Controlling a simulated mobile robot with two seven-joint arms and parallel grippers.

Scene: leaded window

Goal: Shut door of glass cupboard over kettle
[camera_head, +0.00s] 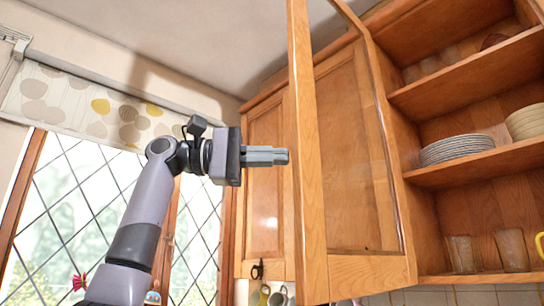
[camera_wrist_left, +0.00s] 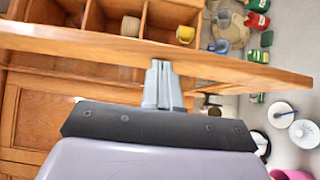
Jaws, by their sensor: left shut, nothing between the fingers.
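The glass cupboard door (camera_head: 308,170) stands swung wide open, its wooden frame around a clear pane. It also shows in the left wrist view as a long wooden bar (camera_wrist_left: 215,63) across the picture. The open cupboard (camera_head: 465,165) is to the right of the door in the head view. My left gripper (camera_head: 287,156) is shut and empty, level, with its tips at the door's free-edge stile. In the left wrist view its fingertips (camera_wrist_left: 162,68) are right at the door; I cannot tell whether they touch. I cannot make out the kettle for sure. My right gripper is not in view.
Stacked plates (camera_head: 457,149) and glasses (camera_head: 460,252) stand on the cupboard shelves. A closed wooden cupboard door (camera_head: 265,185) is behind the open one. A leaded window (camera_head: 75,200) with a patterned blind (camera_head: 85,103) is at the left. Several small items lie on the counter below.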

